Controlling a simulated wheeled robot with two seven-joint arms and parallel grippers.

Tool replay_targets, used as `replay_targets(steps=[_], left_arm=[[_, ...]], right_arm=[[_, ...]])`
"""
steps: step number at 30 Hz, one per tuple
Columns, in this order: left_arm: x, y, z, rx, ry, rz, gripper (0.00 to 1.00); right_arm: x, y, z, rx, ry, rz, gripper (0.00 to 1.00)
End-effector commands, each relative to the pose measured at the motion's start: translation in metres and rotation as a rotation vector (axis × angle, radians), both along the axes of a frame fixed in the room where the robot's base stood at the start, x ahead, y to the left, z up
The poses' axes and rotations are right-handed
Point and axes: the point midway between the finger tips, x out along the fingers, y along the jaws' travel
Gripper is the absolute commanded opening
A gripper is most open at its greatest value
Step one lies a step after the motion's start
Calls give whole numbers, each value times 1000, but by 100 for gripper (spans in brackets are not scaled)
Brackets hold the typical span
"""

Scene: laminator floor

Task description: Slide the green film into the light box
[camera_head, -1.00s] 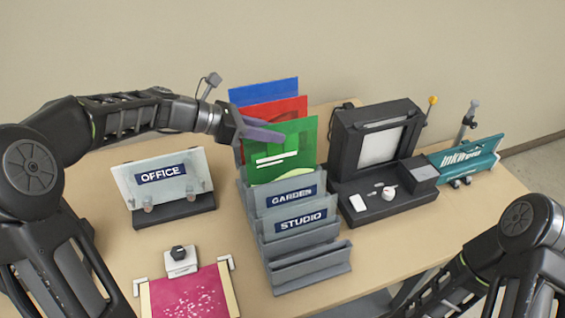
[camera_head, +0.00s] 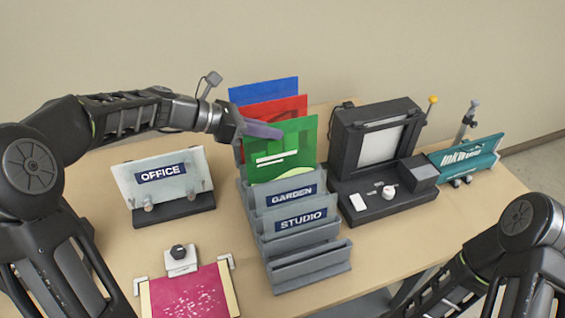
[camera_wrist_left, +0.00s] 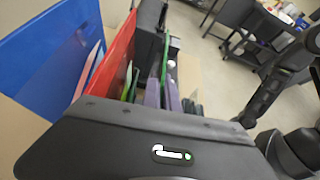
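The green film (camera_head: 282,150) stands upright in a slot of the grey stepped rack (camera_head: 309,252), in front of the red and blue films. It shows edge-on in the left wrist view (camera_wrist_left: 166,58). My left gripper (camera_head: 264,130) is at the film's upper left part. Its purple-grey fingers (camera_wrist_left: 164,94) lie close on either side of the film and look shut on it. The film's lower edge is hidden in the rack. The black light box (camera_head: 345,150) with a pale panel (camera_head: 380,146) stands right of the rack. My right gripper is out of view.
The red film (camera_head: 272,110) and blue film (camera_head: 263,92) stand behind. GARDEN (camera_head: 291,196) and STUDIO (camera_head: 301,222) labels face front. An OFFICE sign (camera_head: 161,174) stands left, a pink sheet (camera_head: 188,294) front left. A teal Inkwell sign (camera_head: 466,158) stands right of the light box.

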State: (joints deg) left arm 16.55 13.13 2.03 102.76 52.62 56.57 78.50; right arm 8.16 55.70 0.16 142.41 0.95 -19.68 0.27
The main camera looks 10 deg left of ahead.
Motion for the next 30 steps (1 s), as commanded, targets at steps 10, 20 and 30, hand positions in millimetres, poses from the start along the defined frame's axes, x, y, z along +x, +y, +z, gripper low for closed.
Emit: replay_targets(steps=[10,20,30], left_arm=[[1,0,10,0,-1,0,0],[4,2,40,1,-4,-1,0],[7,4,73,1,-3,0,0]], right_arm=[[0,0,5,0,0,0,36],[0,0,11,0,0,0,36],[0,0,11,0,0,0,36]])
